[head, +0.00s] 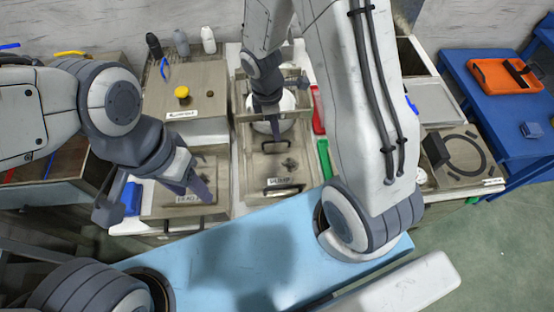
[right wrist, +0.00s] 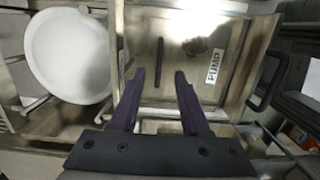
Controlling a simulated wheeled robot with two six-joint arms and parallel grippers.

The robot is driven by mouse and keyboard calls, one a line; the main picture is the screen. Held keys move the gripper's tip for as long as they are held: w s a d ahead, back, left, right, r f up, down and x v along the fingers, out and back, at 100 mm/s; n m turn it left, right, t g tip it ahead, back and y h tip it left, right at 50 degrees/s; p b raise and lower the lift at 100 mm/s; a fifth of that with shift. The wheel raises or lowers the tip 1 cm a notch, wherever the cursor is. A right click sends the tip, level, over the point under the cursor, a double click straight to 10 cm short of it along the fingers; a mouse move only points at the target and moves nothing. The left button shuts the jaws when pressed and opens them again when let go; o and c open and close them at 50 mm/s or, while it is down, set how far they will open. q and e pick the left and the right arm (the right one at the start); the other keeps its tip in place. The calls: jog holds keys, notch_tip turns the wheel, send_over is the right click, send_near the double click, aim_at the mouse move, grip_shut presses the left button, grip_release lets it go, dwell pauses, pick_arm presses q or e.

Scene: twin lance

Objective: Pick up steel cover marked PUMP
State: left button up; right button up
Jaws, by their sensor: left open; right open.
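The steel cover marked PUMP (right wrist: 190,85) is a flat beige-grey plate in the right wrist view. A dark bar (right wrist: 159,64) stands across the plate. In the head view it appears to be the middle front cover (head: 262,168), though its label is too small to read surely. My right gripper (right wrist: 159,76) is open and empty, its fingers over the plate's near side; in the head view it is partly hidden. My left gripper (head: 155,202) is open beside the left front cover (head: 180,186).
A white round disc (right wrist: 68,55) lies beside the cover, behind it in the head view. A red bar (head: 317,110) and green bar (head: 324,158) lie right of it. A blue block (head: 132,198) is near my left gripper. An orange tray (head: 490,75) is on the blue table.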

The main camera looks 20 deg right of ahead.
aim_at(278, 161)
notch_tip(278, 161, down, 8)
jog(key=shift+w+r+b, duration=0.1)
jog(key=shift+b, duration=0.45)
jog(key=shift+c, duration=0.3)
grip_shut()
jog(key=shift+r, duration=0.1)
dwell(0.9)
